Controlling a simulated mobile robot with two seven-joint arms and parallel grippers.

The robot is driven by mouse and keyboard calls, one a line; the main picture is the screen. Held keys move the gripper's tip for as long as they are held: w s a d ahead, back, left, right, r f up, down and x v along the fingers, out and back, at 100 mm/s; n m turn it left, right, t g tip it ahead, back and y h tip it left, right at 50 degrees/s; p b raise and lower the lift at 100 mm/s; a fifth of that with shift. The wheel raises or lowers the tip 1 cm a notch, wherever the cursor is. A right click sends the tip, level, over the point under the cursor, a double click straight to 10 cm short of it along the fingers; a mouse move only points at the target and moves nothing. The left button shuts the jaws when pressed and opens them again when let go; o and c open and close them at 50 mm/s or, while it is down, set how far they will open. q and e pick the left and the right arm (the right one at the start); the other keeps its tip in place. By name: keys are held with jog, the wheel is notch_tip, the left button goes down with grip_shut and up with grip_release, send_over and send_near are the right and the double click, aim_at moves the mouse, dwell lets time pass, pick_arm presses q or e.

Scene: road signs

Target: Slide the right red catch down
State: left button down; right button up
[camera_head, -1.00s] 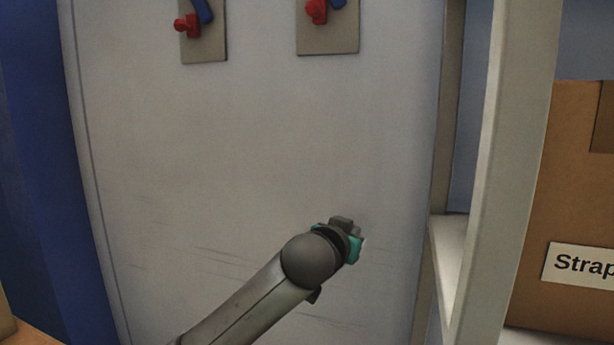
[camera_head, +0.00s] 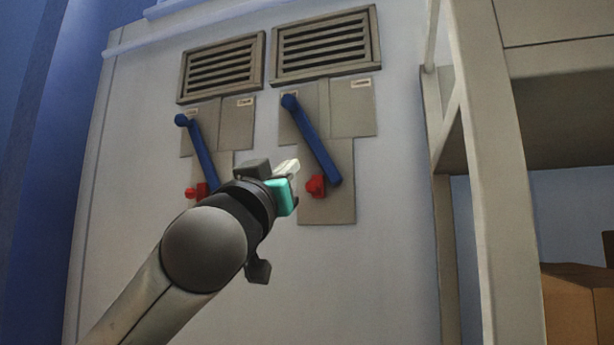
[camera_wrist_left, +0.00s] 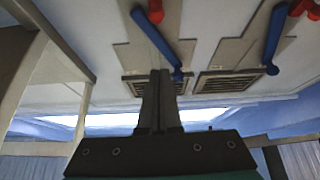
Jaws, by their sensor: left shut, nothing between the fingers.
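The right red catch (camera_head: 316,187) sits on a grey-beige plate on the pale cabinet front, beside the lower end of a slanted blue lever (camera_head: 312,140). It also shows at the top of the left wrist view (camera_wrist_left: 156,12), where the scene appears upside down. My left gripper (camera_head: 289,169) is shut and empty, in front of the panel, just left of the right catch and slightly above it in the picture. Its dark closed fingers show in the left wrist view (camera_wrist_left: 160,98). The left red catch (camera_head: 197,191) lies further left. My right gripper is not in view.
A second blue lever (camera_head: 200,152) slants above the left catch, its lower end close to my wrist. Slatted vents (camera_head: 325,47) sit above both levers. A beige shelf frame (camera_head: 490,180) stands at the right. The cabinet front below the plates is clear.

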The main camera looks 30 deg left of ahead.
pick_arm(q)
notch_tip(320, 180, up, 5)
jog(key=p, duration=0.6)
send_over(311, 193)
jog(key=s, duration=0.3)
jog(key=shift+w+d+f+b, duration=0.1)
jog(key=shift+w+f, duration=0.05)
jog(key=shift+f, duration=0.5)
jog(key=shift+w+d+f+b, duration=0.1)
jog(key=shift+w+f, duration=0.05)
jog(key=shift+f, duration=0.55)
jog(key=shift+w+d+f+b, duration=0.1)
jog(key=shift+w+f, duration=0.05)
jog(key=shift+f, duration=0.5)
jog(key=shift+a, duration=0.1)
notch_tip(311, 193, down, 4)
jog(key=b, duration=0.6)
jog(key=shift+f+b, duration=0.6)
jog(key=shift+b, duration=0.1)
jog(key=shift+r, duration=0.2)
